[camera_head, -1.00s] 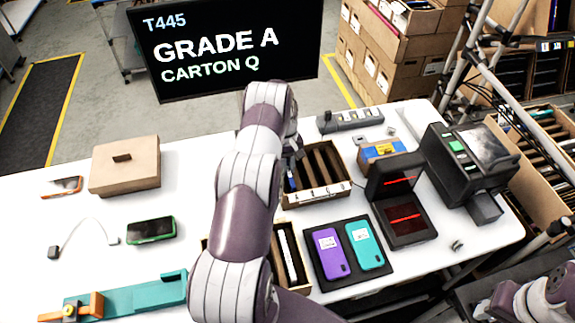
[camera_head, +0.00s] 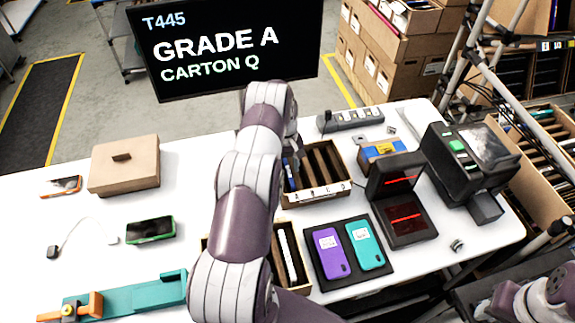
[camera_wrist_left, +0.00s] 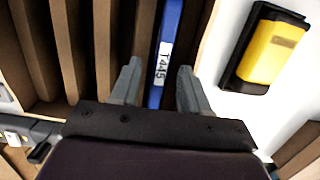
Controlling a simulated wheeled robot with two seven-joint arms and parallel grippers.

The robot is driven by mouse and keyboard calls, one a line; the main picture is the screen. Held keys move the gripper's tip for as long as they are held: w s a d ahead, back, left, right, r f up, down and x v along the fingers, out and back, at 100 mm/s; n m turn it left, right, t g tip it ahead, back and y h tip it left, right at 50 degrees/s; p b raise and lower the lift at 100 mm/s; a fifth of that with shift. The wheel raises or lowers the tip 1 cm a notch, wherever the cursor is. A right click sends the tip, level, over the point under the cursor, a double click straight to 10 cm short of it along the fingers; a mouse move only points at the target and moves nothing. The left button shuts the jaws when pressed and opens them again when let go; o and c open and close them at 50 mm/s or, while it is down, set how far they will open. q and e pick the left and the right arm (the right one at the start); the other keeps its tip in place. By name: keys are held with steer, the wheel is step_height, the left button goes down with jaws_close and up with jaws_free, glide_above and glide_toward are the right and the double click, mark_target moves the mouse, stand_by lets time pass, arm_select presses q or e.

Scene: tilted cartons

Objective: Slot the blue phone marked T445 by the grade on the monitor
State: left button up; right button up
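The monitor (camera_head: 215,45) reads T445, GRADE A, CARTON Q. The blue phone (camera_wrist_left: 167,40) stands on edge in an end slot of a cardboard carton, its T445 label facing the wrist camera. In the head view a strip of the blue phone (camera_head: 290,180) shows in the leftmost slot of the slotted carton (camera_head: 322,193), which has lettered tabs on its front. My left gripper (camera_wrist_left: 158,85) is open, with a finger on either side of the phone and gaps visible. In the head view my arm mostly hides this gripper. My right gripper is out of view.
A second carton (camera_head: 306,275) with a white item is partly behind my left arm. A black tray (camera_head: 350,277) holds purple and teal phones. A scanner (camera_head: 405,215) and a printer-like machine (camera_head: 470,165) stand right. A lidded box (camera_head: 125,170) and a green-edged phone (camera_head: 150,230) lie left.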

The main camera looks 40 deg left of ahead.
arm_select(q)
steer(key=shift+r+b, duration=0.3)
steer(key=shift+r, duration=0.05)
steer(key=r, duration=0.1)
steer(key=r+b, duration=0.1)
steer(key=r, duration=0.1)
steer(key=shift+w+a+b, duration=0.25)
steer(key=shift+a+b, duration=0.05)
step_height(320, 180, up, 4)
steer(key=p, duration=0.3)
steer(key=shift+a+r, duration=0.1)
steer(key=shift+r, duration=0.05)
steer(key=r+p, duration=0.1)
steer(key=p, duration=0.1)
steer(key=r+p, duration=0.2)
steer(key=p, duration=0.1)
steer(key=r+p, duration=0.1)
steer(key=p, duration=0.1)
steer(key=shift+w+a+r, duration=0.3)
steer(key=shift+w+a, duration=0.05)
